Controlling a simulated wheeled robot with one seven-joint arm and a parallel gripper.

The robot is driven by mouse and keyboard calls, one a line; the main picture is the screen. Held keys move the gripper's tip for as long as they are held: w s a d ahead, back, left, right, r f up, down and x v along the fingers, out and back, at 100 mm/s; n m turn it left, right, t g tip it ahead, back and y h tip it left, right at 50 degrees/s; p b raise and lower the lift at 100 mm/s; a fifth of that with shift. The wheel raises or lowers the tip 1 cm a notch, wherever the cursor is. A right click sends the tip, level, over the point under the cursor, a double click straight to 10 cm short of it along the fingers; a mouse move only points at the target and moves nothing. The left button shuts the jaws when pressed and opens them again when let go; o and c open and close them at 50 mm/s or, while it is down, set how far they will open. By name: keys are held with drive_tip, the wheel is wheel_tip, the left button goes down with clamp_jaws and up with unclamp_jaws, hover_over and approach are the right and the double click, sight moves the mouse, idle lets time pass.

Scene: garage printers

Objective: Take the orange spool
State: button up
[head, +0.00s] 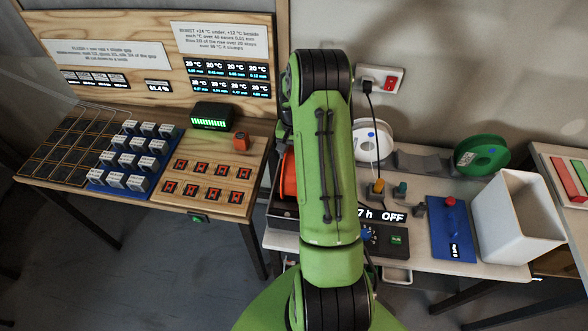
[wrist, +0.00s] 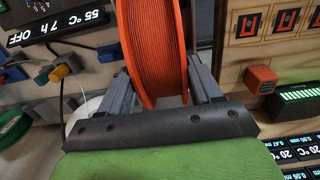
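The orange spool (wrist: 152,45) stands edge-on in the wrist view, between the two grey fingers of my gripper (wrist: 160,78). The fingers are wide apart, one on each side of the spool; contact cannot be made out. In the head view only a strip of the orange spool (head: 289,178) shows at the left of my green arm, in a dark open box (head: 284,210). My arm hides the rest of the spool and my gripper there.
A white spool (head: 361,140) and a green spool (head: 482,157) stand at the back right. A white bin (head: 519,219) is at the right. A panel reading "7 h OFF" (head: 382,215) and small colored knobs lie close by. A cable hangs from the wall socket (head: 381,80).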

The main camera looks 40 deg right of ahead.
drive_tip(key=c, duration=0.4)
drive_tip(key=shift+r, duration=0.45)
drive_tip(key=c, duration=0.3)
drive_tip(key=shift+r+p, duration=1.25)
drive_tip(key=shift+r, duration=0.35)
drive_tip(key=shift+w, duration=0.1)
